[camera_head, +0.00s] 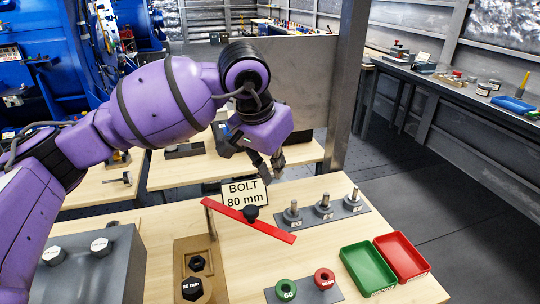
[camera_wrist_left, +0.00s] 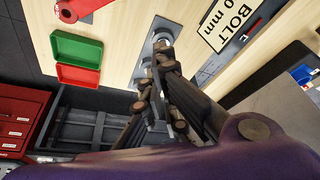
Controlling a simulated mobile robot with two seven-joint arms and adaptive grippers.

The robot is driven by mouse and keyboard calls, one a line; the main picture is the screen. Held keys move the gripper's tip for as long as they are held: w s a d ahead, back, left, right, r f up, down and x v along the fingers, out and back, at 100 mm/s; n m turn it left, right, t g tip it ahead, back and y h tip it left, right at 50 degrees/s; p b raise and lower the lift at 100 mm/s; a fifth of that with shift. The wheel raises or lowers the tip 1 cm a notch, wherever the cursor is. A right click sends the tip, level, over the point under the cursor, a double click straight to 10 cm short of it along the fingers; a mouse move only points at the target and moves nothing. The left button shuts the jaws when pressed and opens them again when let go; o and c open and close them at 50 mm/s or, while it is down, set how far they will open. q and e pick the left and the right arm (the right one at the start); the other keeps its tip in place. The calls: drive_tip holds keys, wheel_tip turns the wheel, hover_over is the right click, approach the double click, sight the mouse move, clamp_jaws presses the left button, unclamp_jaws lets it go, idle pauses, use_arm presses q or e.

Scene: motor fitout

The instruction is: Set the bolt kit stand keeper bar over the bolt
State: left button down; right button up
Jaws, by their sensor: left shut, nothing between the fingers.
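The red keeper bar (camera_head: 275,231) runs slantwise in front of the sign reading BOLT 80 mm (camera_head: 240,188), with a black knob (camera_head: 251,214) near its middle. The brown bolt stand (camera_head: 181,262) is left of and nearer than the bar. It holds a black bolt with a hex head marked 80 mm (camera_head: 191,288) and another black hex piece (camera_head: 197,263). The bar does not lie across these heads. My right gripper is not in view.
A grey plate (camera_head: 350,213) with several upright pegs stands right of the sign. Green (camera_head: 366,270) and red (camera_head: 403,259) trays lie at the right edge. Green (camera_head: 286,289) and red (camera_head: 324,278) rings sit in front. A grey block (camera_head: 90,265) stands at left.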

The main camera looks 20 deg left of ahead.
sight(244, 213)
use_arm(q)
drive_tip(key=s+f, duration=0.1)
drive_tip(key=f+p, duration=0.1)
drive_tip(key=s+a+f, duration=0.1)
drive_tip(key=f, duration=0.1)
drive_tip(key=shift+s+p, duration=0.3)
drive_tip(key=shift+p, duration=0.05)
drive_tip(key=shift+r, duration=0.1)
drive_tip(key=shift+s+d, duration=0.1)
